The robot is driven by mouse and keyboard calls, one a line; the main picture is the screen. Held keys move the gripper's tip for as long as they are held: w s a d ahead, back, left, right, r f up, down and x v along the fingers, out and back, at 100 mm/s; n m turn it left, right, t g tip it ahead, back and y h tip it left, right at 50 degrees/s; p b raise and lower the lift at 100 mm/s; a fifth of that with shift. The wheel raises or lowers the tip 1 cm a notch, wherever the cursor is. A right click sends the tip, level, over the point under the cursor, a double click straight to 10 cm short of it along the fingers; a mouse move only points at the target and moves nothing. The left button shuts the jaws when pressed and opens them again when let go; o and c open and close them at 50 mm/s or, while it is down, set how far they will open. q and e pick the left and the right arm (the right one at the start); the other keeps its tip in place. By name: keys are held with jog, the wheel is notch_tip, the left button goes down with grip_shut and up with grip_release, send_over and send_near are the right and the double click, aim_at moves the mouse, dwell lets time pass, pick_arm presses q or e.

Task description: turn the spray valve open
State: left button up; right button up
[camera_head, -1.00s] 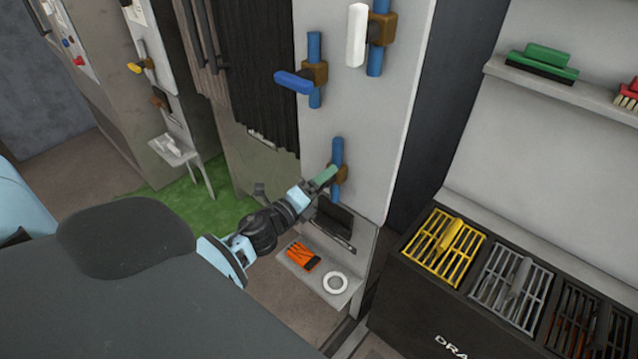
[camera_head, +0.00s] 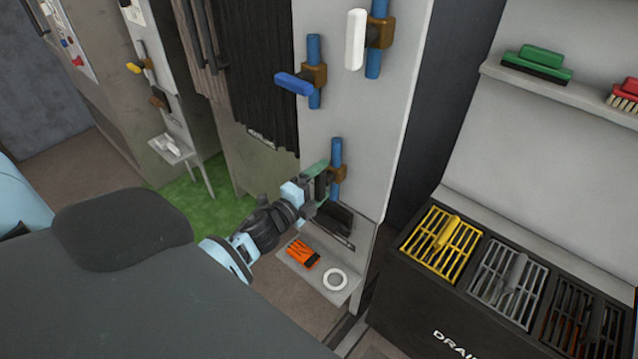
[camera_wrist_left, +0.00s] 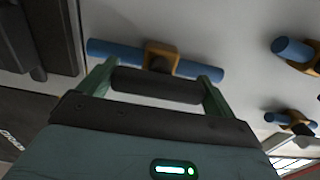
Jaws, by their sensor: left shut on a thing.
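The lowest valve on the grey panel has a blue pipe (camera_head: 337,152), a brass body (camera_head: 339,175) and a black handle (camera_head: 321,188). My left gripper (camera_head: 319,183) is shut on this handle, with its green fingers at the two ends. In the left wrist view the black handle (camera_wrist_left: 157,86) lies between the fingers, in front of the brass body (camera_wrist_left: 160,55), and runs roughly along the blue pipe (camera_wrist_left: 112,49). I cannot read which valve is labelled spray. My right gripper is not in view.
Above are a valve with a blue handle (camera_head: 294,84) and one with a white handle (camera_head: 355,40). A low shelf (camera_head: 333,294) holds an orange item (camera_head: 302,254) and a white ring (camera_head: 335,279). A black drain unit (camera_head: 410,302) with grates stands at right.

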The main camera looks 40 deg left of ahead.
aim_at(316, 188)
pick_arm(q)
jog(key=o, duration=0.7)
jog(key=shift+s, duration=0.1)
jog(key=s, duration=0.6)
jog(key=shift+s+a+f, duration=0.1)
jog(key=shift+a, duration=0.15)
jog(key=shift+s+b, duration=0.3)
jog(key=shift+s, duration=0.45)
